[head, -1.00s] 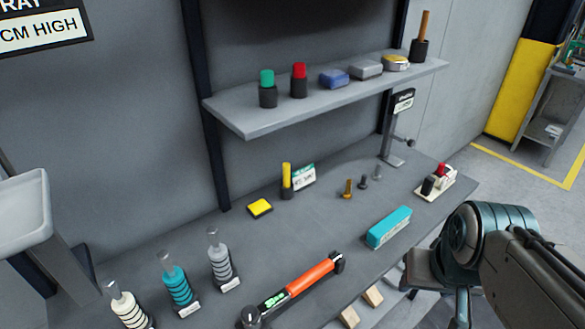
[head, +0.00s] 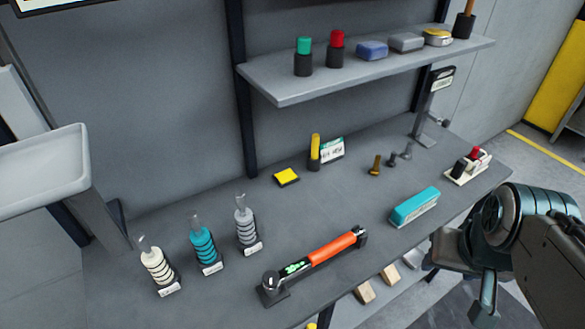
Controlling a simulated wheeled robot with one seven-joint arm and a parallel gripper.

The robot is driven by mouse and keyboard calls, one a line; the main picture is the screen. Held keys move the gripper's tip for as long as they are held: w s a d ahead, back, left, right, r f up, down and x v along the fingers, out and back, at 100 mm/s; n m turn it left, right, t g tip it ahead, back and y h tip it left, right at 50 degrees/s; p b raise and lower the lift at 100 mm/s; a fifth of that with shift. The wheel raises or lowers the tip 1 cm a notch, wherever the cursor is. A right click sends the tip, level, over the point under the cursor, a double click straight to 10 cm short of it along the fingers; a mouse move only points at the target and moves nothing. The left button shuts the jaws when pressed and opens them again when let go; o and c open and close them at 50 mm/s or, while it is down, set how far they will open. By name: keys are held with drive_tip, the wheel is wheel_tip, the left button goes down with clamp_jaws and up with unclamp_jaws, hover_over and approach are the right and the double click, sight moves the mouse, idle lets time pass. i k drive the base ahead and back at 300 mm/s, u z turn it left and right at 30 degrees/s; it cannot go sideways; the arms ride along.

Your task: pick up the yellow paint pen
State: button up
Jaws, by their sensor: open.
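The yellow paint pen (head: 315,147) stands upright in a small dark holder at the back of the grey bench, just left of a small white and green label card (head: 332,149). A flat yellow pad (head: 287,177) lies to its left. My gripper (head: 462,268) is at the lower right, beyond the bench's front edge and well apart from the pen. It holds nothing that I can see. My arm partly hides its fingers.
An orange torque tool (head: 333,249) and a teal box (head: 414,207) lie between my gripper and the pen. Several ringed stands (head: 204,249) are at the left. A shelf (head: 370,68) with pens and tins overhangs the back. Bolts (head: 376,165) stand right of the pen.

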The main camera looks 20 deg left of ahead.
sight(316, 141)
drive_tip(key=z, duration=1.8)
drive_tip(key=i, duration=1.15)
drive_tip(key=u, duration=3.45)
drive_tip(key=i, duration=0.5)
